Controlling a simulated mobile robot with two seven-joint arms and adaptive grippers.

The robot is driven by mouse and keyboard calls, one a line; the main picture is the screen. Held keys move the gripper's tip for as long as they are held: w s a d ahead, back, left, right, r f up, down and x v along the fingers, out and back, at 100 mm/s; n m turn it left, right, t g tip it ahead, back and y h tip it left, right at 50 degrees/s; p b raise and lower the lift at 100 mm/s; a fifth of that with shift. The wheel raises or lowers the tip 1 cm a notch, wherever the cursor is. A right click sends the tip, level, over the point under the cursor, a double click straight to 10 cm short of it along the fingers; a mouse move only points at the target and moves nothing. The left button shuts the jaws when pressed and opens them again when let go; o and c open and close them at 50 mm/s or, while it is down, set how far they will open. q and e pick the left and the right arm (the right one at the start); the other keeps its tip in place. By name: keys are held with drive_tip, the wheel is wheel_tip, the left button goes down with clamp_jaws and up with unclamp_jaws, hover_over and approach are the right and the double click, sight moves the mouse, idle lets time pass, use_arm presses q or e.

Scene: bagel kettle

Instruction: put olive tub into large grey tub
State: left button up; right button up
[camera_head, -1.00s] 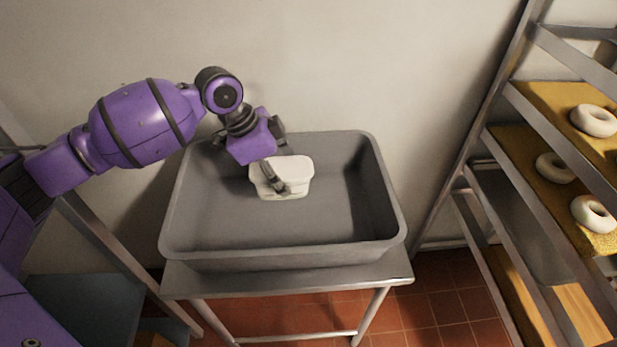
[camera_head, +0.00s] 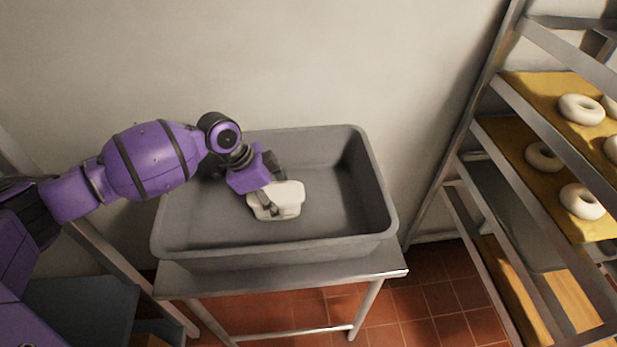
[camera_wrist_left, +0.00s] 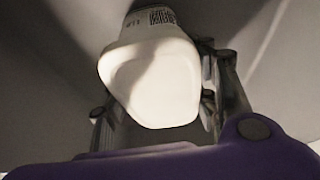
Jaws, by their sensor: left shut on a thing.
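The olive tub shows as a white, lidded tub (camera_head: 287,197) in the head view, inside the outline of the large grey tub (camera_head: 300,253). In the left wrist view the white tub (camera_wrist_left: 152,80) sits between my fingers, with a printed label and barcode at its far end. My left gripper (camera_head: 268,198) is shut on it, reaching down into the grey tub from the left. I cannot tell whether the white tub touches the grey floor. The rest of the grey tub's inside looks empty. My right gripper is in neither view.
The grey tub stands on a metal table (camera_head: 290,279) against a pale wall. At the right a metal rack (camera_head: 463,125) holds trays with several pale bagels (camera_head: 582,201). Red tiled floor (camera_head: 440,290) lies between table and rack.

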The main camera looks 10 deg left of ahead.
use_arm(q)
drive_tip(key=o, duration=1.6)
drive_tip(key=shift+f, duration=0.1)
drive_tip(key=v, duration=1.2)
drive_tip(key=shift+s, duration=0.1)
